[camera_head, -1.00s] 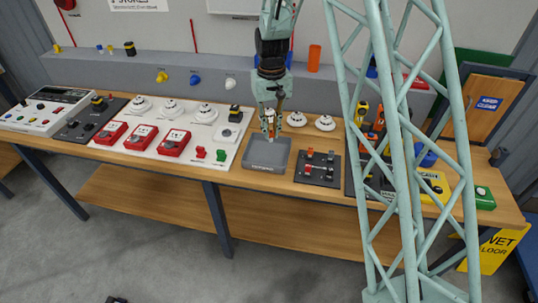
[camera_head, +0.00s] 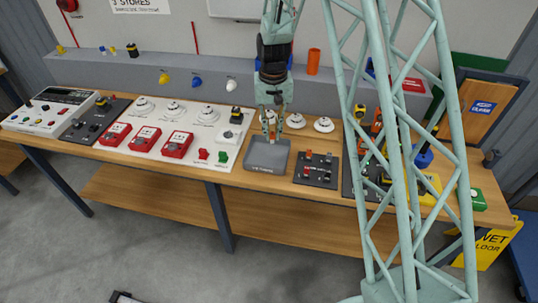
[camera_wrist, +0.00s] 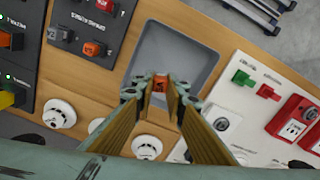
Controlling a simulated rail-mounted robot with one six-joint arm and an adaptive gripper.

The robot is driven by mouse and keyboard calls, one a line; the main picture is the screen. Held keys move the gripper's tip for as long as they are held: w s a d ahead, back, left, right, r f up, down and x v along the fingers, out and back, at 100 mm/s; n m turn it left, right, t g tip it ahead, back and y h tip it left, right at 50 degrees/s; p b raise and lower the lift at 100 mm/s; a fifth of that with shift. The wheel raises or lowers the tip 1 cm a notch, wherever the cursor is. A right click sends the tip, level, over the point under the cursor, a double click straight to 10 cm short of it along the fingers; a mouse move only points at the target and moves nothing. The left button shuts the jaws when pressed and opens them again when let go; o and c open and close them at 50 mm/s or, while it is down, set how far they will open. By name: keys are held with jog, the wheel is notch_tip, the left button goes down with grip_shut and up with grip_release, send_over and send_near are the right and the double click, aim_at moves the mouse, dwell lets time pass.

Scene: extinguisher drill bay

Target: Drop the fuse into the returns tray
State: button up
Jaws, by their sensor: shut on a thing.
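The returns tray (camera_head: 266,168) is a shallow grey tray on the wooden bench, in the middle of the head view. In the wrist view the tray (camera_wrist: 190,35) lies beyond my fingertips, and its visible floor is bare. My gripper (camera_head: 269,132) points down above the back part of the tray. In the wrist view my gripper (camera_wrist: 160,90) is shut on the fuse (camera_wrist: 159,82), a small orange-red block between the fingertips. In the head view the fuse is mostly hidden by the fingers.
A white board with detectors, red call points (camera_head: 176,145) and small switches is at left. White round detectors (camera_head: 296,121) sit behind. My lattice mast blocks part of the right side.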

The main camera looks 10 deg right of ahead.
aim_at(272, 142)
jog(key=shift+f, duration=0.15)
jog(key=shift+f+b, duration=1.25)
jog(key=shift+f, duration=1.6)
jog(key=o, duration=0.7)
jog(key=shift+o, duration=0.2)
jog(key=shift+r, duration=0.1)
jog(key=shift+r, duration=5.9)
jog(key=shift+r, duration=0.1)
